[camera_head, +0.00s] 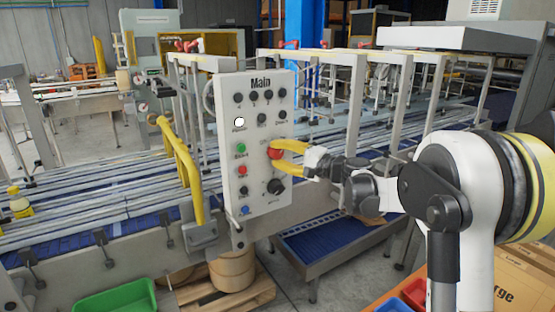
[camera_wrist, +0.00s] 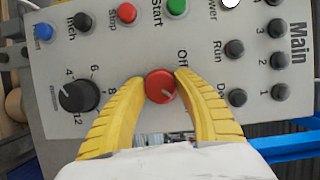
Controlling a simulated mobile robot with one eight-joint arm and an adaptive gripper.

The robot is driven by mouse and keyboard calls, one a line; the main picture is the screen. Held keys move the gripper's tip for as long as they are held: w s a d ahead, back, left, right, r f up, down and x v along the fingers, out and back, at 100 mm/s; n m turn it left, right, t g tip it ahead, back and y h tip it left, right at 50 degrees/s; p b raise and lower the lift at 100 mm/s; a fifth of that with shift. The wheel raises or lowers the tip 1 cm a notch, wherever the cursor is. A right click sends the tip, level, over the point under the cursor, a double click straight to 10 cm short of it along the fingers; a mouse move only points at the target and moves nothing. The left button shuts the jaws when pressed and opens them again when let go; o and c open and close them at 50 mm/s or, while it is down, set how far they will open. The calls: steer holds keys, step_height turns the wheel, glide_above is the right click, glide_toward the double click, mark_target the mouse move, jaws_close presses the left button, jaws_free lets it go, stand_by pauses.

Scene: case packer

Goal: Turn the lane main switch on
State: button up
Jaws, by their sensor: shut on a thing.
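The grey control panel headed "Main" (camera_head: 262,122) stands upright in front of the conveyor lane. Its red round switch knob (camera_wrist: 160,86) sits near the panel's middle, with an "Off" label beside it in the wrist view. The knob also shows in the head view (camera_head: 274,154). My gripper (camera_wrist: 161,80) has its two yellow fingers shut on this knob, one on either side. In the head view my gripper (camera_head: 279,149) reaches the panel from the right. A short pale mark shows on the knob's face. Any other label by the knob is hidden.
A white lamp (camera_head: 239,121) looks bright. Green start (camera_head: 241,148) and red stop (camera_head: 242,170) buttons and a black dial (camera_head: 274,186) surround the knob. A yellow curved handle (camera_head: 184,165) stands left of the panel. A green bin (camera_head: 115,298) lies below.

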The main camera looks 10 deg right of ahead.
steer(key=shift+r+m, duration=0.1)
steer(key=shift+m, duration=0.3)
steer(key=shift+y, duration=0.3)
steer(key=o, duration=1.1)
steer(key=shift+w+a, duration=0.1)
steer(key=shift+o, duration=0.2)
steer(key=v, duration=1.2)
